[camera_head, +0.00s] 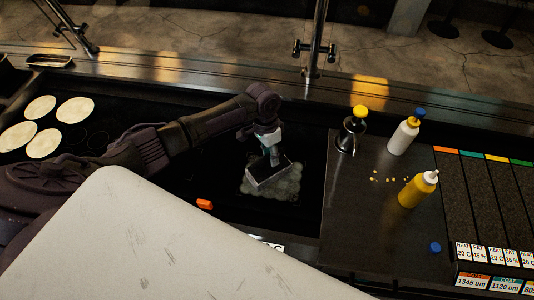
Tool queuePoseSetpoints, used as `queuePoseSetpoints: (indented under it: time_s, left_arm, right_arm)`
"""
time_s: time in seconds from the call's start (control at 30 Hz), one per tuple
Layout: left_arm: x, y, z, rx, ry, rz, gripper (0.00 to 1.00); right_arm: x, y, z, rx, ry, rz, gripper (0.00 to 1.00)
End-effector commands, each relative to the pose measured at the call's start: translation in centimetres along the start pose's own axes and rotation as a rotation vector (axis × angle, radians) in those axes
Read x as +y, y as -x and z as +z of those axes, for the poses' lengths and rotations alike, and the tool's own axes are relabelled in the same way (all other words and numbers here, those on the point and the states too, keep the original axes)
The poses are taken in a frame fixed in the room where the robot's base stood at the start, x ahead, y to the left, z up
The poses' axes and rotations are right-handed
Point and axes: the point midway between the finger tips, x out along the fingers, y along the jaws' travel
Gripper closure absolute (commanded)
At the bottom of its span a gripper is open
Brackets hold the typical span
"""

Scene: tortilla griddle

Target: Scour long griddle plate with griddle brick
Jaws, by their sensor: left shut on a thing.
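The long griddle plate (190,186) is a dark flat surface across the left and middle of the head view. The griddle brick (270,178) is a dark block with a light grey side, in the middle of the view. My left gripper (274,158) is shut on the brick from above. The brick sits over a pale, foamy-looking patch (287,190) on the plate; the gripper and brick hide part of the patch. I cannot tell if the brick presses on the plate. My right gripper is not in view.
Several tortillas (75,110) lie on the griddle at the far left. A small orange object (204,204) lies near the front. On the right counter (350,215) stand a dark bottle (350,135), a white bottle (403,137) and a yellow bottle (413,191), with yellow crumbs between them.

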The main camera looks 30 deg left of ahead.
Motion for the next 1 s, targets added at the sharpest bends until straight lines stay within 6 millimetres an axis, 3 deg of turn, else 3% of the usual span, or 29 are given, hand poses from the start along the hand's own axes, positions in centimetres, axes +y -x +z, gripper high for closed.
queuePoseSetpoints:
  time_s: [0.23, 0.63, 1.0]
  left_arm:
    - [0.3, 0.0, -0.4, 0.003, -0.001, 0.001, 1.00]
    - [3.1, -0.8, -3.3, 0.003, 0.000, 0.001, 1.00]
    - [3.4, -0.9, -3.5, 0.002, 0.000, 0.001, 1.00]
  right_arm:
    - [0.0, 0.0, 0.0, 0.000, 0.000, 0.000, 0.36]
    - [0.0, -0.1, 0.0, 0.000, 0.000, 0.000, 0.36]
    - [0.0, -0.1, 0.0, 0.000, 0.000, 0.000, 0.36]
